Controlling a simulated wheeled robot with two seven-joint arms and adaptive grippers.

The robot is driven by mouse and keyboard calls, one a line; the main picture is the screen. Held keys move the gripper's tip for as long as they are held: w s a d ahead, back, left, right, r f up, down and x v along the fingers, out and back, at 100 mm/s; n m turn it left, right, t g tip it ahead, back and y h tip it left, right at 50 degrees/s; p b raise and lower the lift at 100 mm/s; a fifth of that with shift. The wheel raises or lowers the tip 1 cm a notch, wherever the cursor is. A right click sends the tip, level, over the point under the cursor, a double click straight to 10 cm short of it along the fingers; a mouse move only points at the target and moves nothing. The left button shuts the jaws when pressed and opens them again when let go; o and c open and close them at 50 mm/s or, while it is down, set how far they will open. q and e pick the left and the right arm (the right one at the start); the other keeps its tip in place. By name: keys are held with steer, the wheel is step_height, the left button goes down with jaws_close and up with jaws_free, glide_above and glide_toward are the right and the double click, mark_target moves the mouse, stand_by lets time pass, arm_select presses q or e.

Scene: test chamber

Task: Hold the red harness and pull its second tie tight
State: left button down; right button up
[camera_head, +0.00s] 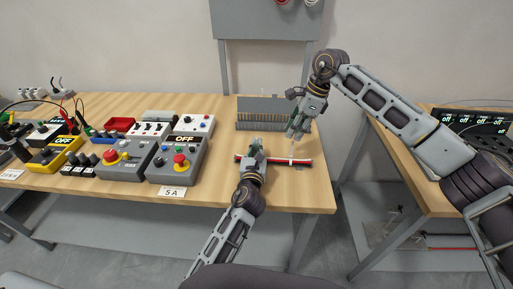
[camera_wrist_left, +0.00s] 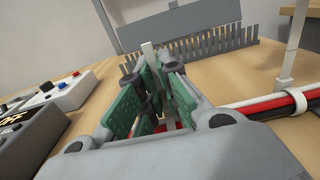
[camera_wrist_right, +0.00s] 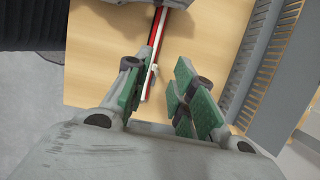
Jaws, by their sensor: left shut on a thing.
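The red harness (camera_head: 300,161), a bundle with red, white and black strands, lies left to right near the table's front edge. My left gripper (camera_head: 254,151) is shut on its left part; in the left wrist view its fingers (camera_wrist_left: 160,100) hide the held section. A white tie (camera_head: 291,150) stands up from the right part of the harness; its strap (camera_wrist_left: 294,45) and small head show in the left wrist view. Another white strip (camera_wrist_left: 148,55) rises behind the left fingers. My right gripper (camera_head: 294,131) is above the right tie, its fingers (camera_wrist_right: 160,95) apart; the harness (camera_wrist_right: 158,35) runs below.
A grey comb-like rack (camera_head: 272,114) stands behind the harness. Grey control boxes with red and yellow knobs (camera_head: 172,160) and a "5 A" label (camera_head: 173,192) are to the left. Bare wood (camera_head: 300,190) lies in front. A second table with a dark instrument (camera_head: 475,122) is at right.

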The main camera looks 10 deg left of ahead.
arm_select(q)
steer(key=c, duration=1.5)
jaws_free()
steer(key=shift+c, duration=0.2)
steer(key=shift+s, duration=0.1)
steer(key=shift+s+d, duration=0.15)
steer(key=shift+s, duration=1.8)
steer(key=shift+s+d, duration=0.15)
steer(key=shift+s, duration=1.85)
steer(key=shift+s+d, duration=0.15)
steer(key=shift+s, duration=1.8)
